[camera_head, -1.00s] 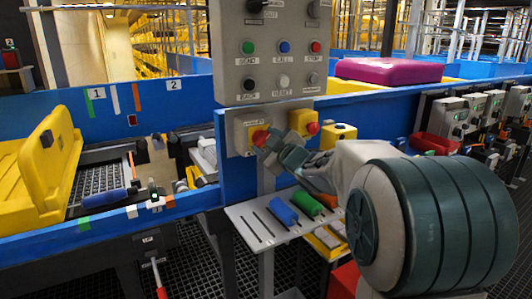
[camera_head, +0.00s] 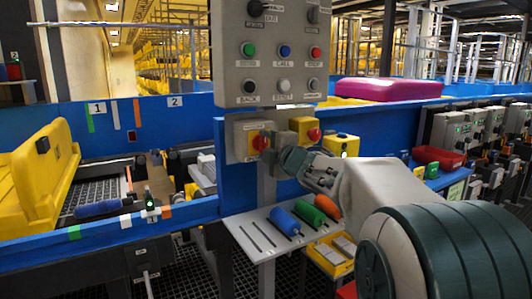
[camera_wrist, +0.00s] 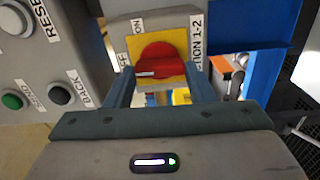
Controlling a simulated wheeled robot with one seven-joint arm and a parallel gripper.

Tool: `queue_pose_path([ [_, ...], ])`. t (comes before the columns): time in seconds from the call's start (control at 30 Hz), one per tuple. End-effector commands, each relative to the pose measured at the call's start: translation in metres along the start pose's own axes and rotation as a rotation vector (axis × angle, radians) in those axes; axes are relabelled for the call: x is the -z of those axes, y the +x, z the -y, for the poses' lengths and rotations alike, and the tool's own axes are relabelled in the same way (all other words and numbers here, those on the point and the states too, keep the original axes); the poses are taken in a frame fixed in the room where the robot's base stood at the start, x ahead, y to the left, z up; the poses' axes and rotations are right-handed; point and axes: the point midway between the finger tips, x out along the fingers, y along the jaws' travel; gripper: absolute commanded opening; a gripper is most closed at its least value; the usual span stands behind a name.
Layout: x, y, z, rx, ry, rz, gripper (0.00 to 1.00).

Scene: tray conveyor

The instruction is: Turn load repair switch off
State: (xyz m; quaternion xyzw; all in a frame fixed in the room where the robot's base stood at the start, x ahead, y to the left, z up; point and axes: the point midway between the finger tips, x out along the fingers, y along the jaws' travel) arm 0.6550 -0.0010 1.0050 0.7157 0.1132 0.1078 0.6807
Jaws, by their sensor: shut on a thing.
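A red rotary knob (camera_head: 261,142) sits on a yellow plate on a grey switch box (camera_head: 240,141) on the blue wall. In the wrist view the red knob (camera_wrist: 160,58) lies between my two fingers, its pale mark lying across the picture. My gripper (camera_head: 270,151) is at this knob and shut on it; it also shows in the wrist view (camera_wrist: 160,76). The label beside the plate is partly hidden and ends in "TION 1-2", and "ON" shows on the other side. I cannot read any "load repair" label.
A grey button panel (camera_head: 232,64) hangs just above the box. Another red knob on a yellow box (camera_head: 299,125) stands close to the right. A shelf with coloured handles (camera_head: 260,240) lies below. A yellow tote (camera_head: 30,175) is on the left conveyor.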

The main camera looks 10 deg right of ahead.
Motion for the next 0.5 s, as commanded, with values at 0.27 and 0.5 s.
queue_pose_path([
  [0.27,0.0005,0.0002,0.0018,0.002,-0.061,-0.001,0.26],
  [0.5,0.0005,0.0002,0.0015,0.003,-0.068,-0.002,0.26],
])
